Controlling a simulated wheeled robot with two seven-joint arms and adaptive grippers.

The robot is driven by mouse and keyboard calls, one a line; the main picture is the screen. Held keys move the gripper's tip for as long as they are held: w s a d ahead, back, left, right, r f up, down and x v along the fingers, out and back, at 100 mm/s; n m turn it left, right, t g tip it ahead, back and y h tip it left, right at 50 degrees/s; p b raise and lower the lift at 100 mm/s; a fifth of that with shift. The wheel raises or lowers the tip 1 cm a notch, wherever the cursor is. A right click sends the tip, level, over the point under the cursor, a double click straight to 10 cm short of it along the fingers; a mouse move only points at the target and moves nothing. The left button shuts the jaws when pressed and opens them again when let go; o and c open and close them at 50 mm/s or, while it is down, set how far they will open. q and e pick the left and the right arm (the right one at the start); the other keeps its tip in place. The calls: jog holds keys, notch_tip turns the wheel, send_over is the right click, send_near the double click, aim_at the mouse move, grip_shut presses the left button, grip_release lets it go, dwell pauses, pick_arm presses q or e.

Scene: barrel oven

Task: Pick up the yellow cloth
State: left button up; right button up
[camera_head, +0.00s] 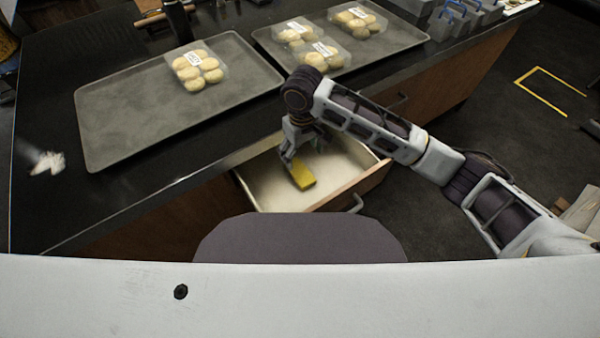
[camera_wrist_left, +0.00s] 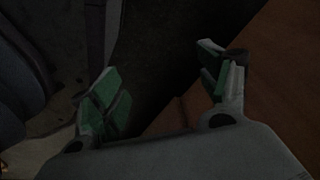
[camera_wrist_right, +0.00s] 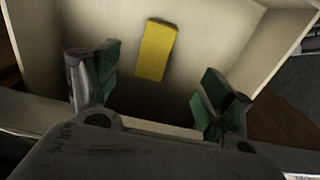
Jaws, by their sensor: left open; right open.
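The yellow cloth (camera_head: 302,177) is a small folded block lying on the floor of an open drawer (camera_head: 264,192). In the right wrist view the cloth (camera_wrist_right: 156,50) lies beyond the fingertips, between their lines and a little left of centre. My right gripper (camera_wrist_right: 155,85) is open and empty, above the drawer; in the head view the right gripper (camera_head: 304,148) is right by the cloth and does not hold it. My left gripper (camera_wrist_left: 165,88) is open and empty in the left wrist view, with dark floor and a brown wooden surface beyond it. It does not show in the head view.
The drawer's walls (camera_wrist_right: 218,40) stand around the cloth. The dark counter (camera_head: 45,110) above holds two grey trays, a left one (camera_head: 120,130) and a right one (camera_head: 400,38), with packs of round buns. A crumpled white item (camera_head: 48,162) lies at the counter's left.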

jog(key=b, duration=0.1)
send_over(303, 175)
jog(key=f, duration=0.6)
jog(key=shift+s+a+f, duration=0.15)
jog(key=shift+s+a, duration=0.05)
pick_arm(q)
jog(key=shift+w+d+r, duration=0.5)
jog(key=shift+w+r, duration=0.1)
jog(key=shift+r, duration=0.25)
jog(key=shift+w+d+r, duration=0.5)
jog(key=shift+w+r, duration=0.05)
jog(key=shift+r, duration=0.3)
pick_arm(e)
jog(key=shift+f, duration=0.8)
